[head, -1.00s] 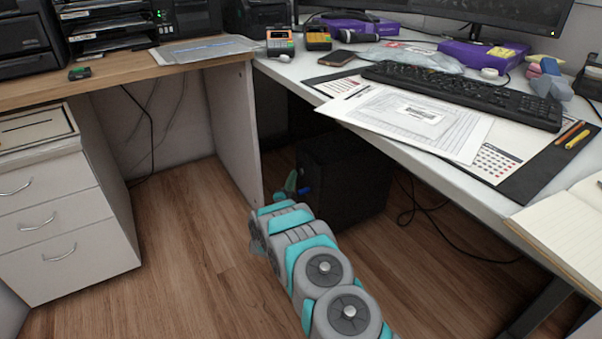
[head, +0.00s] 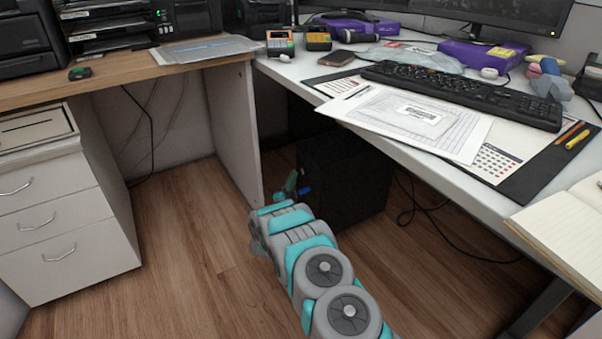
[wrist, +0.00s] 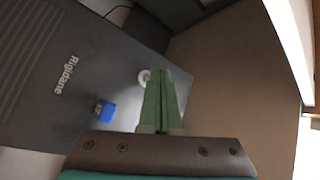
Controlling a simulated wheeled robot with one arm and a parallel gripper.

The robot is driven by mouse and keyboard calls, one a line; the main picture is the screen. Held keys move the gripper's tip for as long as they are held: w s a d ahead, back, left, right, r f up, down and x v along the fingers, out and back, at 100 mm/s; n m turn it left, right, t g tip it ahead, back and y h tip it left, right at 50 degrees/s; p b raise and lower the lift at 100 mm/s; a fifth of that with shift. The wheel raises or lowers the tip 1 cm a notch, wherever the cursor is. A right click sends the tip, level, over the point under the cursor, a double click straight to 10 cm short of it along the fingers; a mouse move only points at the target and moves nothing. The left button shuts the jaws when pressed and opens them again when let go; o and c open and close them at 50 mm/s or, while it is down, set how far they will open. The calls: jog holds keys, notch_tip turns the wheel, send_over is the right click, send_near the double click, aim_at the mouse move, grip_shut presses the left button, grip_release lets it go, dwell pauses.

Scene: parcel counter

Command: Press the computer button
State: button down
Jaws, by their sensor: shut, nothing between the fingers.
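The black computer tower (head: 350,185) stands on the floor under the white desk. Its dark front panel (wrist: 75,65), lettered "Rigidane", fills the left of the wrist view. A pale ring-shaped button (wrist: 142,76) shows on that panel, partly hidden by my fingertips. My gripper (wrist: 165,75) has green fingers, shut together and empty, with their tips at the button's right edge. I cannot tell for sure whether they touch it. In the head view my gripper (head: 291,180) is at the tower's front left. A monitor (head: 490,10) on the desk shows a dim picture.
A blue piece (wrist: 106,110) sticks out from the panel below the button; it also shows in the head view (head: 304,190). The desk's side panel (head: 235,130) stands close left of my gripper. Cables (head: 430,208) lie right of the tower. The wooden floor in front is clear.

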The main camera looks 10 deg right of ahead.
jog(key=shift+d, duration=0.15)
jog(key=shift+w+d, duration=0.15)
jog(key=shift+d, duration=0.15)
jog(key=shift+w+d, duration=0.15)
jog(key=shift+d, duration=0.45)
dwell(1.4)
jog(key=shift+a, duration=0.1)
jog(key=shift+s+a, duration=0.3)
jog(key=shift+a, duration=0.5)
jog(key=a, duration=0.1)
jog(key=s+a, duration=0.1)
jog(key=a, duration=0.2)
jog(key=shift+s+a, duration=0.3)
jog(key=shift+a, duration=0.05)
